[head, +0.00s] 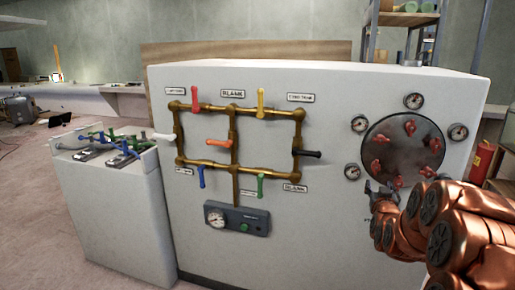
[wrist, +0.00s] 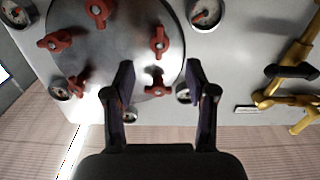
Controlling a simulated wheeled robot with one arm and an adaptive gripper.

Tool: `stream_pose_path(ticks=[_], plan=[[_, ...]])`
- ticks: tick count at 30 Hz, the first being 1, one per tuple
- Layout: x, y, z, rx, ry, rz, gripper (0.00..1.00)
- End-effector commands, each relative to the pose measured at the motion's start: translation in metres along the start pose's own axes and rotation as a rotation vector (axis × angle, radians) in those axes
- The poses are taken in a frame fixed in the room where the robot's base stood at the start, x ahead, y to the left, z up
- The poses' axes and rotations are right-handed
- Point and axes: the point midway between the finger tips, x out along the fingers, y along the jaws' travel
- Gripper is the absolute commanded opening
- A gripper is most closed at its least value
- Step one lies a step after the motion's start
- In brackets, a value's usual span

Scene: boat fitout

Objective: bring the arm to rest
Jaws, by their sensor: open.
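My copper-coloured arm (head: 432,225) reaches in from the right side of the head view. My gripper (head: 380,190) is at the lower left edge of a round dark hatch plate (head: 403,150) on the white panel. In the wrist view my gripper (wrist: 158,72) is open, with its two dark fingers apart and nothing held. A red wing knob (wrist: 155,84) shows between the fingers; I cannot tell how far beyond the fingertips it is. Several more red knobs (wrist: 95,12) sit around the plate (wrist: 115,55).
Brass pipes (head: 233,140) with coloured lever handles and a gauge box (head: 237,219) are on the panel's left. Several gauges (head: 413,100) ring the hatch. A white stand (head: 112,215) with tools is at the left. A red extinguisher (head: 482,160) stands at the right.

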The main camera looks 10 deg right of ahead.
Motion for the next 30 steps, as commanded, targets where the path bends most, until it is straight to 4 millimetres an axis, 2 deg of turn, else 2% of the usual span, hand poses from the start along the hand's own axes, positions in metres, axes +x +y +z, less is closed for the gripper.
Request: stream_pose_path(ticks=[2, 8, 14, 17, 23, 30], plan=[[0.000, 0.000, 0.000, 0.000, 0.000, 0.000, 0.56], [-0.018, -0.029, 0.011, 0.004, -0.125, -0.057, 0.56], [-0.053, -0.064, 0.026, -0.001, -0.299, -0.130, 0.56], [-0.081, -0.083, 0.036, -0.008, -0.412, -0.171, 0.56], [-0.152, -0.113, 0.060, -0.036, -0.657, -0.247, 0.56], [-0.254, -0.130, 0.081, -0.087, -0.948, -0.314, 0.56]])
